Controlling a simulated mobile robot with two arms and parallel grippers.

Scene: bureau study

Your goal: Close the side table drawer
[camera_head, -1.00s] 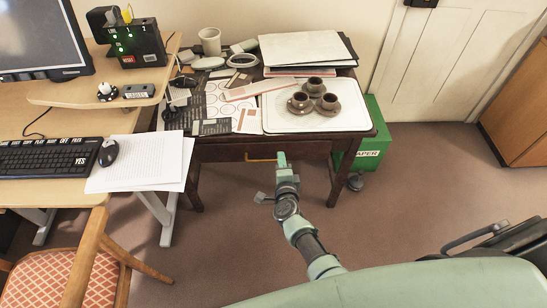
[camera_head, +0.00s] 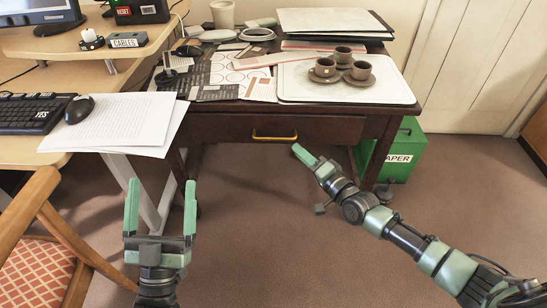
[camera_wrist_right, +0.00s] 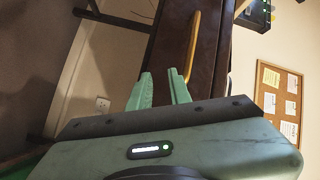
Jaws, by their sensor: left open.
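The side table (camera_head: 385,107) is dark wood, with one drawer (camera_head: 225,127) under its top. The drawer front has a brass bar handle (camera_head: 274,136), which also shows in the right wrist view (camera_wrist_right: 192,46). I cannot tell how far the drawer stands out. My right gripper (camera_head: 300,150) is just right of and below the handle in the head view, empty. The right wrist view shows its two fingers (camera_wrist_right: 160,82) apart, near the drawer front, with the handle beyond the fingertips. My left gripper (camera_head: 160,190) is open and empty, lower left, away from the drawer.
A white tray (camera_head: 300,90) with brown cups, papers and folders (camera_head: 335,20) cover the tabletop. A green box (camera_head: 406,150) stands by the right leg. A desk (camera_head: 50,150) and a chair (camera_head: 35,205) are at left. Floor in front is clear.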

